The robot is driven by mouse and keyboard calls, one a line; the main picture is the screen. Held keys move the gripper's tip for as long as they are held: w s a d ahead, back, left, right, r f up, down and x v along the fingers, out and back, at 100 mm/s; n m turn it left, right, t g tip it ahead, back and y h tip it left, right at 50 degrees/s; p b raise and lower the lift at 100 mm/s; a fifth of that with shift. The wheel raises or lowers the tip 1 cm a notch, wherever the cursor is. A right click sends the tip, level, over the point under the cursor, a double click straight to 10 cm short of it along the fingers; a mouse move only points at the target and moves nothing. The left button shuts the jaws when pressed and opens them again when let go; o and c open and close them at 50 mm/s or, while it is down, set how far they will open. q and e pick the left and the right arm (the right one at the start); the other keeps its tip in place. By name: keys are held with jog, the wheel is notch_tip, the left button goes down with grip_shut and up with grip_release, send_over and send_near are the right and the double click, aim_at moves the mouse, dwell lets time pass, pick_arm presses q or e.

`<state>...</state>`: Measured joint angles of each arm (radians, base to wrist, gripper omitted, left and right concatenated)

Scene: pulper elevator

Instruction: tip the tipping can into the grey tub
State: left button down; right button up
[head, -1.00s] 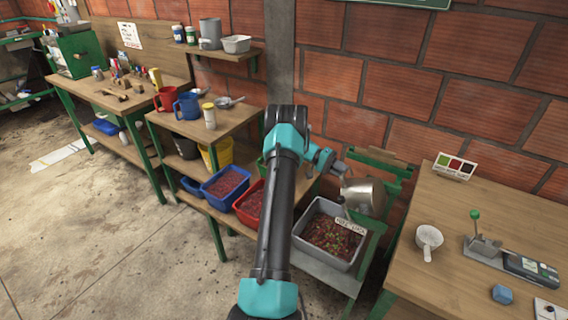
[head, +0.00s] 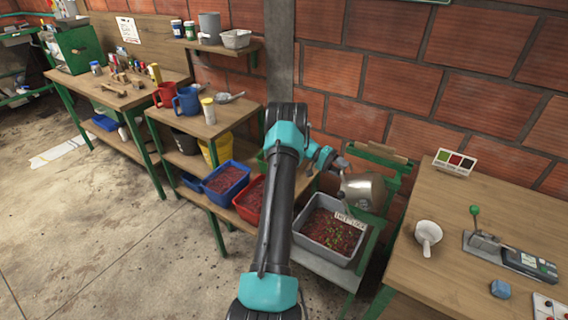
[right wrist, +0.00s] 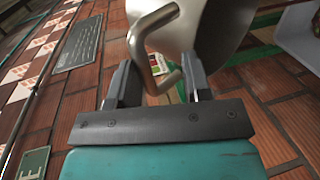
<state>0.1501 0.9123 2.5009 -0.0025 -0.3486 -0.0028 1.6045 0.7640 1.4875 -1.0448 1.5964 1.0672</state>
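The metal tipping can (head: 364,190) hangs in its green frame (head: 383,152), above the back right of the grey tub (head: 322,253). The tub holds dark red fruit with some green bits, and a small label stands at its right side. My right gripper (head: 330,160) is at the can's left side, partly hidden by my arm. My left gripper is not in view.
A blue crate (head: 212,190) and a red crate (head: 240,211) of fruit sit left of the tub. A brick wall stands behind.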

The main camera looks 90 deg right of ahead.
jog(key=shift+w+d, duration=0.15)
dwell(0.4)
jog(key=v, duration=1.7)
jog(key=shift+w, duration=0.1)
dwell(1.5)
